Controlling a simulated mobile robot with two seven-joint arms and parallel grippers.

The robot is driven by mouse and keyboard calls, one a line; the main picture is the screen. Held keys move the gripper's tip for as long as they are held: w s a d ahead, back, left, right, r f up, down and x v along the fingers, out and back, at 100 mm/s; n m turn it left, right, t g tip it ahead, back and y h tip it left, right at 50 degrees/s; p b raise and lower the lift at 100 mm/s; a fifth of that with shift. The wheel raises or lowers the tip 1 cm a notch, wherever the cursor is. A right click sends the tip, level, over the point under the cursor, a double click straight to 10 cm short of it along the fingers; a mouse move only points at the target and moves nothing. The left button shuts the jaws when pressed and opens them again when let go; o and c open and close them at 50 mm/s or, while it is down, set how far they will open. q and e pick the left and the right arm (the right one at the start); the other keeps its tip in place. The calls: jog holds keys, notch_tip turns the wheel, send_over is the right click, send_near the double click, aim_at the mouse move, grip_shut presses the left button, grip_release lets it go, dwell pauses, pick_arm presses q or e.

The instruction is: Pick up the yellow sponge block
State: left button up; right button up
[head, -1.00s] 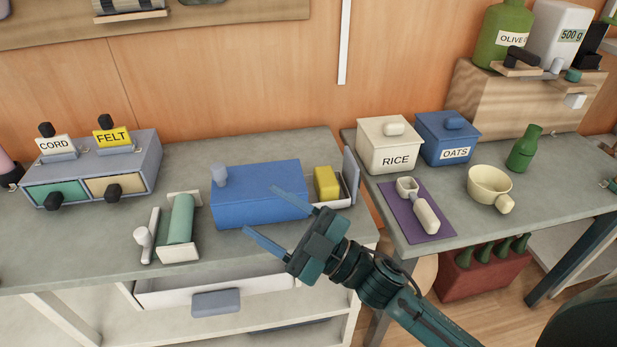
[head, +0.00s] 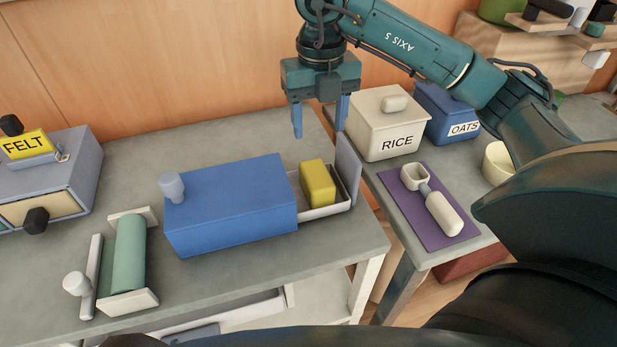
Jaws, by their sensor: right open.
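The yellow sponge block (head: 318,184) sits in a small white tray (head: 341,201) that sticks out from the right end of a blue box (head: 232,205). A grey upright panel (head: 348,166) stands at the tray's right end. My right gripper (head: 319,128) points down with its two blue fingers apart and empty. It hangs above and behind the sponge, apart from it. My left gripper is not in view.
The white RICE box (head: 385,126) stands close to the right of my right gripper, with the blue OATS box (head: 444,112) beyond. A scoop (head: 433,199) lies on a purple mat (head: 414,226). A green roller (head: 129,254) stands left of the blue box.

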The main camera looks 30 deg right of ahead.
aim_at(317, 174)
jog(key=f, duration=1.2)
jog(key=shift+s+a, duration=0.35)
jog(key=shift+c, duration=0.3)
jog(key=c, duration=0.9)
